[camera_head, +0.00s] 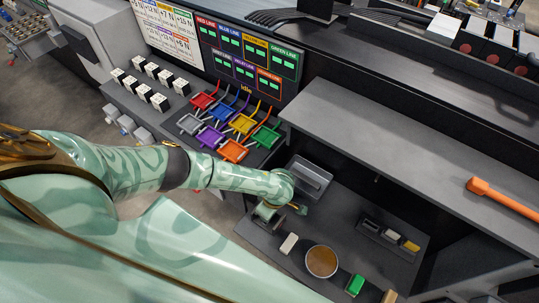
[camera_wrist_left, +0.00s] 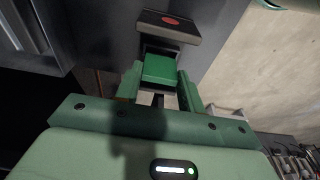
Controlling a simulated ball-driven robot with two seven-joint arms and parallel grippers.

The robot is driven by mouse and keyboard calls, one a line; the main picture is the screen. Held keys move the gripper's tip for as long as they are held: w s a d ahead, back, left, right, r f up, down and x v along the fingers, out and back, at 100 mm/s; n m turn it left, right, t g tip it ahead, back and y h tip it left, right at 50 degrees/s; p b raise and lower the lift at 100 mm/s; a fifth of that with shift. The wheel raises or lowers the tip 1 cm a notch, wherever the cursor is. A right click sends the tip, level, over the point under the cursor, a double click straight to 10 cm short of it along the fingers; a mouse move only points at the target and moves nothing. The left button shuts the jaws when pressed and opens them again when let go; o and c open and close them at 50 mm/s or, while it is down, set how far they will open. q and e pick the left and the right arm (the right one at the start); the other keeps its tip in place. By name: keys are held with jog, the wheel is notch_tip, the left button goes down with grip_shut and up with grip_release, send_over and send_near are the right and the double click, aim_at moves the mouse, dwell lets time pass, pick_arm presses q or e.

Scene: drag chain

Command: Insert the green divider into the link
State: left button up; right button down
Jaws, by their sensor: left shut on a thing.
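My left gripper (camera_head: 286,211) reaches in from the left over the dark worktop. In the left wrist view, its two green fingers (camera_wrist_left: 160,88) are shut on a green block, the green divider (camera_wrist_left: 160,69). Just beyond the block is a dark piece with a red oval (camera_wrist_left: 168,26); I cannot tell whether it is the link or whether the block touches it. In the head view the held block is too small to make out clearly. My right gripper is not in view.
A grey bin (camera_head: 316,172) stands behind my gripper. A white block (camera_head: 288,244), a round brown-filled bowl (camera_head: 321,262), a green block (camera_head: 355,285) and a tan block (camera_head: 389,297) line the front. A dark holder (camera_head: 372,232) is to the right. A raised shelf (camera_head: 400,135) runs behind.

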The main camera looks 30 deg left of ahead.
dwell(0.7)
pick_arm(q)
jog(key=shift+p, duration=0.4)
dwell(0.3)
jog(key=shift+p, duration=0.35)
jog(key=shift+f+b, duration=1)
jog(key=shift+f, duration=0.35)
jog(key=o, duration=1)
